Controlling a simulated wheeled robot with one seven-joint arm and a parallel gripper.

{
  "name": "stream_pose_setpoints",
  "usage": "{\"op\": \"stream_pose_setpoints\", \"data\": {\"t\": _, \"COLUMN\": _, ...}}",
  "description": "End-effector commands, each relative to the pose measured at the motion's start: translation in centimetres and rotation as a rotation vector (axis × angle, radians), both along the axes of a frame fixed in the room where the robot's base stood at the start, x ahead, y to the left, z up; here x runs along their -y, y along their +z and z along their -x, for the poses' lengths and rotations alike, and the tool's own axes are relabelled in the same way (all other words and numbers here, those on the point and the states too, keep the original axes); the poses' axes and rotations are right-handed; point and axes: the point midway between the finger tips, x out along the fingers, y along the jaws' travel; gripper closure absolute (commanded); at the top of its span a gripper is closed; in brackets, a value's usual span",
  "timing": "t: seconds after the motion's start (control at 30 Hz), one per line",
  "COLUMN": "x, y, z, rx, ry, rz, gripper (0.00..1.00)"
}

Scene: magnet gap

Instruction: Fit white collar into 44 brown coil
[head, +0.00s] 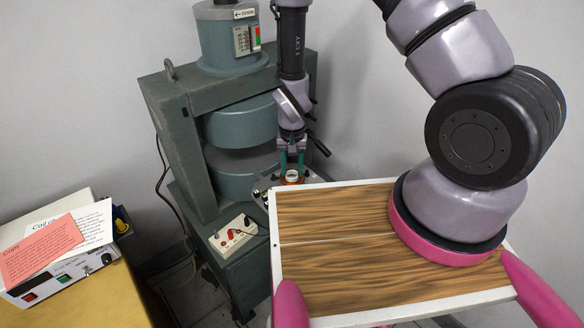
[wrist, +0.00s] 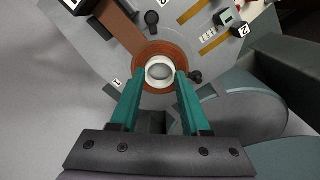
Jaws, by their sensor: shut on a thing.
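My gripper (wrist: 160,80) points down with its two green fingers shut on the white collar (wrist: 160,63), a short open ring. The brown coil (wrist: 145,48) is an orange-brown ring that shows all round the collar in the wrist view. The collar looks roughly centred over the coil. I cannot tell whether it is above the coil or partly inside it. In the head view my gripper (head: 291,163) holds the small white collar (head: 292,174) at the coil, beside the green magnet. The fingers hide part of the coil there.
The green magnet frame (head: 180,150) stands close on the left of my gripper. A wooden board with a white rim (head: 398,308) is in front. A white terminal box (head: 233,235) sits on the magnet base. A power supply (head: 60,270) with papers is at far left.

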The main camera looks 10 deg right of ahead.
Motion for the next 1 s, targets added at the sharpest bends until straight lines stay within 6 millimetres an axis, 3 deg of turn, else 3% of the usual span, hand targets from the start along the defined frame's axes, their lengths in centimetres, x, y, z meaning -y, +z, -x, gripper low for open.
{"op": "stream_pose_setpoints", "data": {"t": 0.27, "x": 0.0, "y": -0.3, "z": 0.0, "rx": 0.000, "ry": 0.000, "rz": 0.000, "gripper": 1.00}}
{"op": "stream_pose_setpoints", "data": {"t": 0.3, "x": 0.0, "y": -0.4, "z": 0.0, "rx": 0.000, "ry": 0.000, "rz": 0.000, "gripper": 0.50}}
{"op": "stream_pose_setpoints", "data": {"t": 0.4, "x": 0.0, "y": -0.3, "z": 0.0, "rx": 0.000, "ry": 0.000, "rz": 0.000, "gripper": 0.19}}
{"op": "stream_pose_setpoints", "data": {"t": 0.77, "x": 0.0, "y": 0.0, "z": 0.0, "rx": 0.001, "ry": 0.000, "rz": -0.001, "gripper": 0.19}}
{"op": "stream_pose_setpoints", "data": {"t": 1.0, "x": -0.1, "y": 3.8, "z": -0.2, "rx": 0.005, "ry": 0.000, "rz": -0.002, "gripper": 0.19}}
